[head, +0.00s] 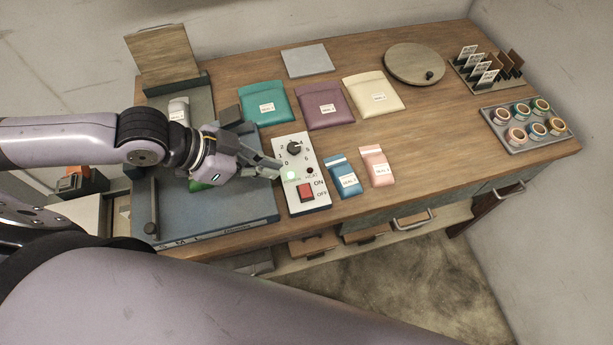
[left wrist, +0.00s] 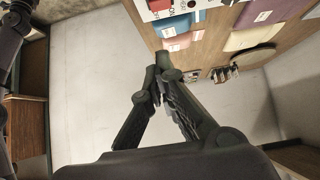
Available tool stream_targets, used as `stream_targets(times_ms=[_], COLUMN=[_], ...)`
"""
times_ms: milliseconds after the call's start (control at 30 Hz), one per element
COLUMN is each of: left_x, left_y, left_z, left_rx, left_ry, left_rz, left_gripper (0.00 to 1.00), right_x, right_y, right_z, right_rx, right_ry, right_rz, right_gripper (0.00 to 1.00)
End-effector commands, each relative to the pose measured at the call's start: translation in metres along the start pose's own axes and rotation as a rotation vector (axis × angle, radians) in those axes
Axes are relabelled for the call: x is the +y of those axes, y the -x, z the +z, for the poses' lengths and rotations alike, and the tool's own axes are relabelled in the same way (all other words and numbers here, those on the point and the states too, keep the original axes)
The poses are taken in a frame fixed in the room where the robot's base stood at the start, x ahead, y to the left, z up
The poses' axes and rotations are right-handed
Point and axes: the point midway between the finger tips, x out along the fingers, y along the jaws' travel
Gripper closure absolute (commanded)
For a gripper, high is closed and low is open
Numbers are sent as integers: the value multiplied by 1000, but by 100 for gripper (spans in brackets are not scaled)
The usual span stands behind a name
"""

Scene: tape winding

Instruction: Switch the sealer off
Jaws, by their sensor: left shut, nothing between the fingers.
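The sealer's white control panel (head: 314,205) stands on the bench, right of a blue-grey board (head: 236,209). It carries a black dial (head: 294,148), a glowing green lamp (head: 291,175) and a red switch (head: 306,191) between ON and OFF labels. The switch's tilt is too small to read. My left gripper (head: 277,171) is shut and empty, its tips at the panel's left edge by the lamp, above and left of the switch. Contact cannot be told. In the left wrist view, the shut fingertips (left wrist: 165,68) show below the red switch (left wrist: 160,4) at the top edge. My right gripper is out of view.
Blue (head: 343,176) and pink (head: 377,166) pouches lie right of the panel. Teal (head: 266,117), purple (head: 323,117) and cream (head: 373,105) pouches lie behind. A turntable (head: 414,62) and a tray of tape rolls (head: 497,147) are farther right. The bench's middle right is clear.

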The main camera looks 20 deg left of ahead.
Motion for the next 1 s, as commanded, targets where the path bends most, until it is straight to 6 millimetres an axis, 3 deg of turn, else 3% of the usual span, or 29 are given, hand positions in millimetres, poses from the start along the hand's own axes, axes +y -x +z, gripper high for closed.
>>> stream_targets(times_ms=[467, 667, 1000], left_x=[0, 1, 0], left_y=[-4, -28, -89], left_z=[0, -1, -2], left_rx=[1, 2, 0], left_ry=[3, 5, 5], left_rz=[1, 3, 2], left_gripper=[100, 100, 100], right_x=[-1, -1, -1], right_y=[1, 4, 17], right_z=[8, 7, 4], right_rx=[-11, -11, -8], right_ry=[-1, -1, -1], right_rz=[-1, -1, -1], right_gripper=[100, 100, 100])
